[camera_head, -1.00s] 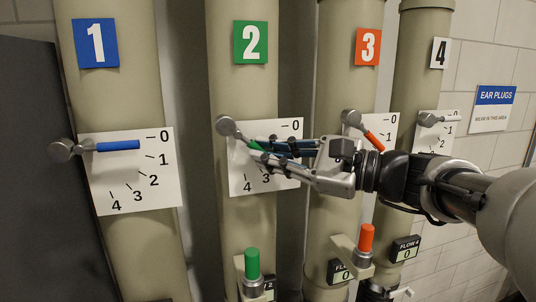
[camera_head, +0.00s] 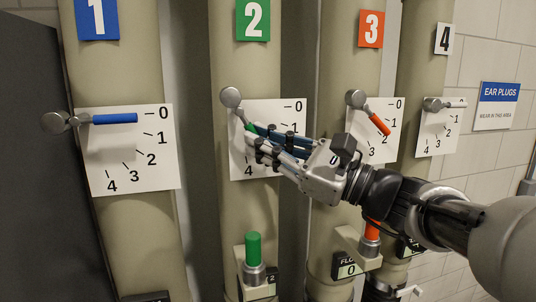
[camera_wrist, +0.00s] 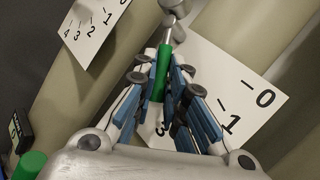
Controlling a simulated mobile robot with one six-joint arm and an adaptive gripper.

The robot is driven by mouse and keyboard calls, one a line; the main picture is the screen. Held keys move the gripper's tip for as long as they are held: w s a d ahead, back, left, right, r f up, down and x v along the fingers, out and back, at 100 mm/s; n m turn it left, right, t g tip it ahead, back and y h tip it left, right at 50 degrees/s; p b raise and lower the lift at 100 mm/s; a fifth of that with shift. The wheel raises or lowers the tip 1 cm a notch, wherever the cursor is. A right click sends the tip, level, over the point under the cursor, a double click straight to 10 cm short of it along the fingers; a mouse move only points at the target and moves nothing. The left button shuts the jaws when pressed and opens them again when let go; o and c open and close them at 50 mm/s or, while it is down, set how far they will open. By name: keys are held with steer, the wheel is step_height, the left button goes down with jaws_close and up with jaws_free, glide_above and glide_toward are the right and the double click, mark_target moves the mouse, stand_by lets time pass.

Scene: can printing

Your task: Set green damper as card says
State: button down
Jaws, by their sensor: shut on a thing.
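The green damper handle (camera_head: 250,131) hangs from a round grey pivot (camera_head: 231,97) on pipe 2, over a white scale marked 0 to 4 (camera_head: 240,160). It slants steeply down to the right. In the wrist view the green handle (camera_wrist: 161,75) lies between my finger pads and lines up roughly with the 3. My gripper (camera_head: 262,139) is shut on the handle from the right. It hides the 2 and 3 of that scale in the head view. No instruction card shows clearly in these views.
On pipe 1 the blue handle (camera_head: 114,118) lies level at 0. On pipe 3 the orange-red handle (camera_head: 378,124) slants down right, close to my wrist. Pipe 4 has a grey handle (camera_head: 440,104).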

steer(key=c, duration=1.9)
jaws_free()
steer(key=v, duration=1.2)
